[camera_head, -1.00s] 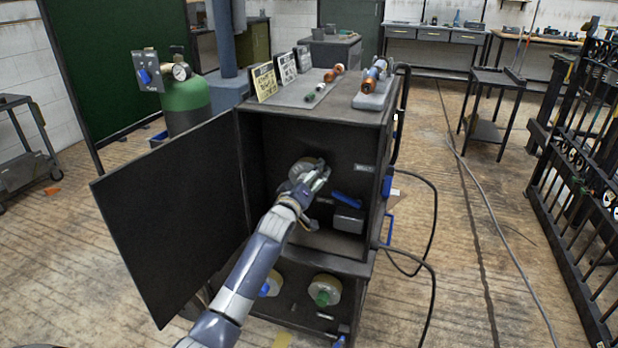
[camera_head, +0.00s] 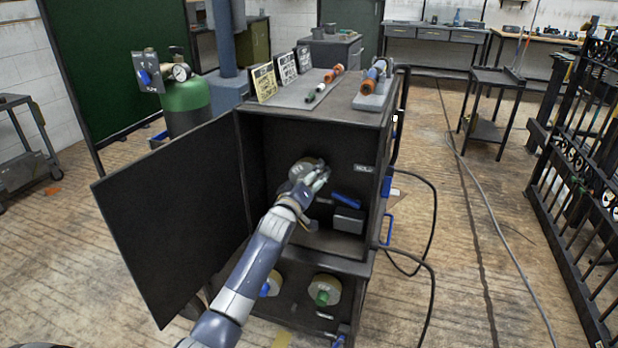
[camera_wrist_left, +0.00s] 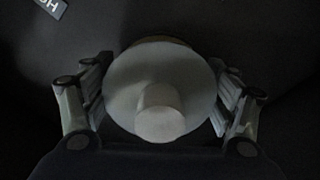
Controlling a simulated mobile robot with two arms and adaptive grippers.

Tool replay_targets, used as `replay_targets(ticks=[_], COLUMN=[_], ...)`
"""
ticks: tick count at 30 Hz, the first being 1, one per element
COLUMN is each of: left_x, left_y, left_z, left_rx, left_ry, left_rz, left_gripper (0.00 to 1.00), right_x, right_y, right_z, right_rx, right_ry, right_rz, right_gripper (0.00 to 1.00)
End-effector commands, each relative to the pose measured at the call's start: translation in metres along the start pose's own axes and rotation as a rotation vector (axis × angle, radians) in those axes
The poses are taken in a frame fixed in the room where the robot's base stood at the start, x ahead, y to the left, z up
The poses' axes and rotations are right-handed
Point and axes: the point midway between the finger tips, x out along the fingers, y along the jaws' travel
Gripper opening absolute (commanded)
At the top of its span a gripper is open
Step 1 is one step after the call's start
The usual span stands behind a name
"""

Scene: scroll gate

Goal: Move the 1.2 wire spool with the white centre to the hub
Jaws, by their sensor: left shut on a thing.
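The spool with the white centre (camera_wrist_left: 160,112) fills the middle of the left wrist view, with its pale round flange between the two fingers. My left gripper (camera_head: 312,180) is inside the open cabinet (camera_head: 345,122) and is shut on this spool. The spool shows only partly in the head view, behind the gripper. The hub itself cannot be made out; a small label (camera_wrist_left: 50,8) shows in the wrist view's upper left corner, and a label (camera_head: 364,168) is on the cabinet's inner back wall. My right gripper is not in view.
The cabinet door (camera_head: 170,215) stands open to the left. A blue-handled item (camera_head: 347,197) and a grey box (camera_head: 349,219) are right of my gripper. Two spools, one with a blue centre (camera_head: 270,283) and one with a green centre (camera_head: 324,290), sit on the lower shelf.

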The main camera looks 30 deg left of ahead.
Motion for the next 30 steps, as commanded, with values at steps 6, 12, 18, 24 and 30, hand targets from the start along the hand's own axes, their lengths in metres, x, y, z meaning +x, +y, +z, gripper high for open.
replay_targets(ticks=[6, 12, 18, 24, 30], left_x=[0.0007, 0.0024, 0.0045, 0.0048, 0.0046], left_y=[0.0041, 0.0043, 0.0045, 0.0043, 0.0035], left_z=[-0.0046, -0.0048, -0.005, -0.005, -0.0039], left_rx=[0.0, 0.0, 0.0, 0.001, 0.001], left_ry=[0.009, 0.009, 0.009, 0.009, 0.007], left_rz=[0.009, 0.009, 0.009, 0.009, 0.007], left_gripper=[0.37, 0.37, 0.37, 0.37, 1.0], right_x=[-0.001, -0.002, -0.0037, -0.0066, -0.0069], right_y=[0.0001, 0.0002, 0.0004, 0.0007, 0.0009], right_z=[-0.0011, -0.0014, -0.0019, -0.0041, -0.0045], right_rx=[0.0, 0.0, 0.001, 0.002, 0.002], right_ry=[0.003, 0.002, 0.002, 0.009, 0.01], right_rz=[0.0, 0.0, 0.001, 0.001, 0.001], right_gripper=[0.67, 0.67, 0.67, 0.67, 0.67])
